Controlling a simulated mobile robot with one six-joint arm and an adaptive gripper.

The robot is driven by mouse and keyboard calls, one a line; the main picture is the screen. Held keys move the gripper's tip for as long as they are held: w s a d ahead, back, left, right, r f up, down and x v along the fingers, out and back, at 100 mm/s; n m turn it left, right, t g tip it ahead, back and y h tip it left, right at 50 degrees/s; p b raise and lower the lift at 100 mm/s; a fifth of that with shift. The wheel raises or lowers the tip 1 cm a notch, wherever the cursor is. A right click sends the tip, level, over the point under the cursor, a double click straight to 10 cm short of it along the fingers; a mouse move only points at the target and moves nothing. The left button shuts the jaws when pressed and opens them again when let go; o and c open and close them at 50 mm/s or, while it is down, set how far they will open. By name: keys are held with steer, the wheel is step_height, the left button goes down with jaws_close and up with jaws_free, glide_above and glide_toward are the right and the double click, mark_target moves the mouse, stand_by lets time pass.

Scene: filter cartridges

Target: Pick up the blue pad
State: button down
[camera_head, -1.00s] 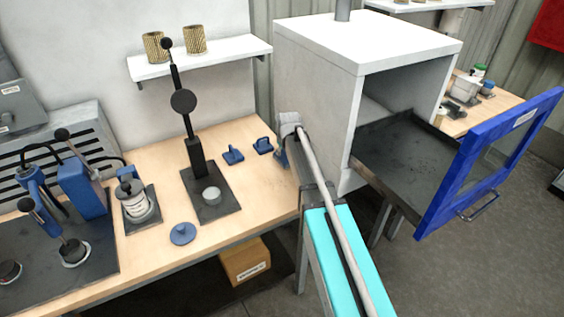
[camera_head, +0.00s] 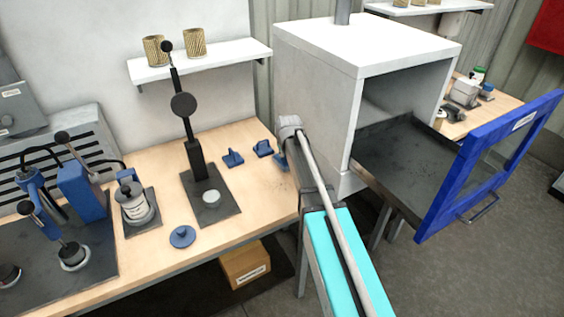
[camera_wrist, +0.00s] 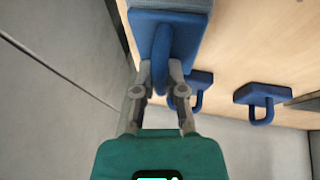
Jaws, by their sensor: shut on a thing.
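A blue pad (camera_wrist: 185,28) with a loop handle is at the top of the wrist view, close to the camera. My gripper (camera_wrist: 160,78) is shut on its handle, one finger on each side. In the head view my arm's end hides most of this pad; a bit of blue (camera_head: 281,162) shows beside it at the bench's right end. I cannot tell whether the pad touches the bench. Two similar blue pads stand on the bench to its left in the head view, one nearer (camera_head: 232,159) and one farther (camera_head: 264,149).
A grey oven (camera_head: 318,110) with its blue-framed door (camera_head: 470,165) open stands close to the right of my arm. A black press stand (camera_head: 196,160) and a round blue disc (camera_head: 182,237) are on the wooden bench (camera_head: 160,170). A shelf (camera_head: 205,60) hangs above.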

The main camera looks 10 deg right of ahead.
steer(key=shift+r, duration=0.1)
stand_by(0.4)
step_height(320, 180, up, 3)
steer(key=p, duration=0.3)
steer(key=shift+f, duration=0.2)
steer(key=s+d+r+p, duration=0.2)
steer(key=s+r+p, duration=0.8)
steer(key=s, duration=0.3)
steer(key=shift+s+d, duration=0.15)
steer(key=shift+s, duration=0.25)
steer(key=c, duration=1.3)
jaws_free()
jaws_close()
